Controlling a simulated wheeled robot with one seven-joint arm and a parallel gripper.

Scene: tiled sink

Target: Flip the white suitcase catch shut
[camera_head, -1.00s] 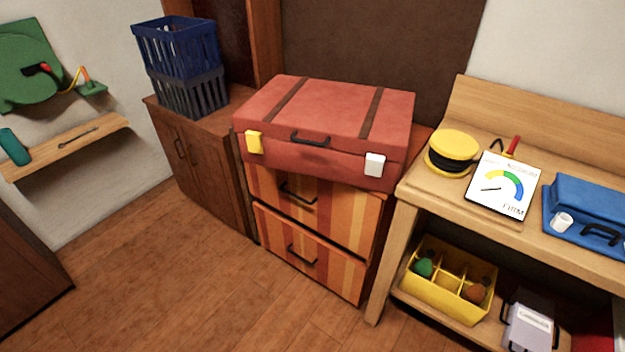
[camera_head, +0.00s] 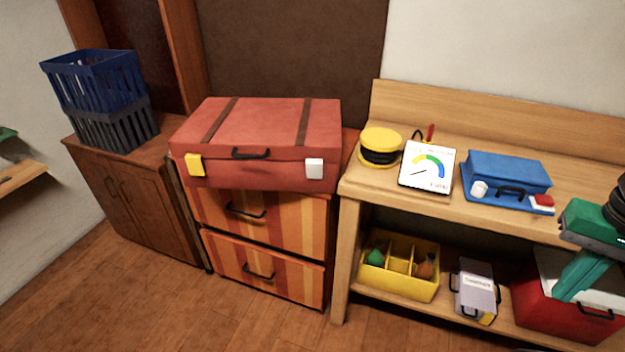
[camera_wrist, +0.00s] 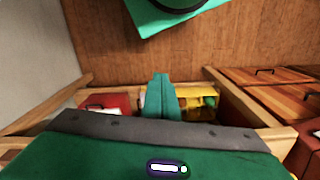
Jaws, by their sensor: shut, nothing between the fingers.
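The red suitcase (camera_head: 255,130) lies closed on the striped drawer unit. Its white catch (camera_head: 314,168) is at the right of its front face and a yellow catch (camera_head: 194,165) at the left. I cannot tell from this distance whether the white catch is flipped up or down. My gripper (camera_head: 568,296) is at the far right of the head view, in front of the workbench, pointing down and well away from the suitcase. Its green fingers are together and empty in the wrist view (camera_wrist: 160,76). The suitcase catches do not show in the wrist view.
The workbench (camera_head: 350,190) holds a yellow-black round object (camera_head: 380,147), a gauge panel (camera_head: 427,168) and a blue case (camera_head: 508,175) with its own white catch (camera_head: 480,188). A yellow bin (camera_head: 399,283) and red box (camera_head: 540,310) sit below. Floor before the drawers is clear.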

